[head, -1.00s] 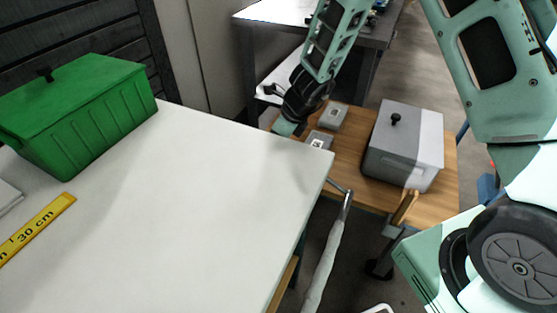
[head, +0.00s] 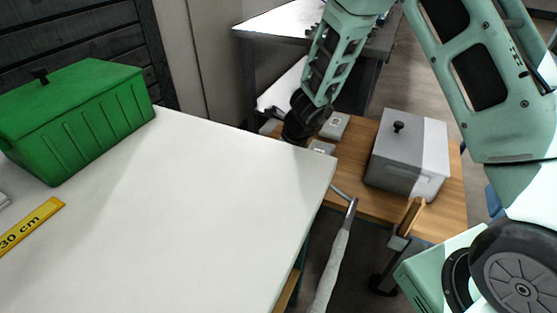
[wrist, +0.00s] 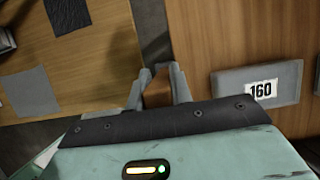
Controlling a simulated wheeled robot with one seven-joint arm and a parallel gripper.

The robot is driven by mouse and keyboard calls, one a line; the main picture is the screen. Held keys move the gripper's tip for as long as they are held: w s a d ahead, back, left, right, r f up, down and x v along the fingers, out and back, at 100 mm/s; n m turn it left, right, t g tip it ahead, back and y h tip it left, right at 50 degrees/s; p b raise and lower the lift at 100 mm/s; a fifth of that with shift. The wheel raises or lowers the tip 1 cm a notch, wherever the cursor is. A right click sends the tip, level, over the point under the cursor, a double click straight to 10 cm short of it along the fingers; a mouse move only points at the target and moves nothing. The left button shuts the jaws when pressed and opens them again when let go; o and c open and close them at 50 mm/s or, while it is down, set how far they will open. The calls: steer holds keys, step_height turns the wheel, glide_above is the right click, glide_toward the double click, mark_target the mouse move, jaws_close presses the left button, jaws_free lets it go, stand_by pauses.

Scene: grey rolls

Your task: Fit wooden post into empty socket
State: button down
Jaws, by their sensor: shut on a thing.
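In the wrist view my gripper (wrist: 158,88) is shut on a brown wooden post (wrist: 158,91), held between its two grey fingers. The post's far end is hard to make out. In the head view the gripper and the post are hidden behind the white table's edge, below the dark wrist of my arm. Two small grey blocks with pale marked tops, the near one (head: 321,147) and the far one (head: 335,125), sit on a wooden table beside my wrist. I cannot tell whether either has an empty socket.
A grey lidded box (head: 405,160) stands right of the blocks on the wooden table (head: 365,208). The white table (head: 190,205) carries a green box (head: 75,120) and a yellow ruler (head: 32,226). A grey piece labelled 160 (wrist: 232,84) lies right of the fingers.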

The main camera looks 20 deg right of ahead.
steer(key=c, duration=1.3)
jaws_free()
steer(key=shift+f, duration=0.1)
steer(key=shift+o, duration=0.2)
steer(key=p+v, duration=0.6)
steer(key=v, duration=0.7)
steer(key=shift+p, duration=0.3)
steer(key=shift+w+a, duration=0.1)
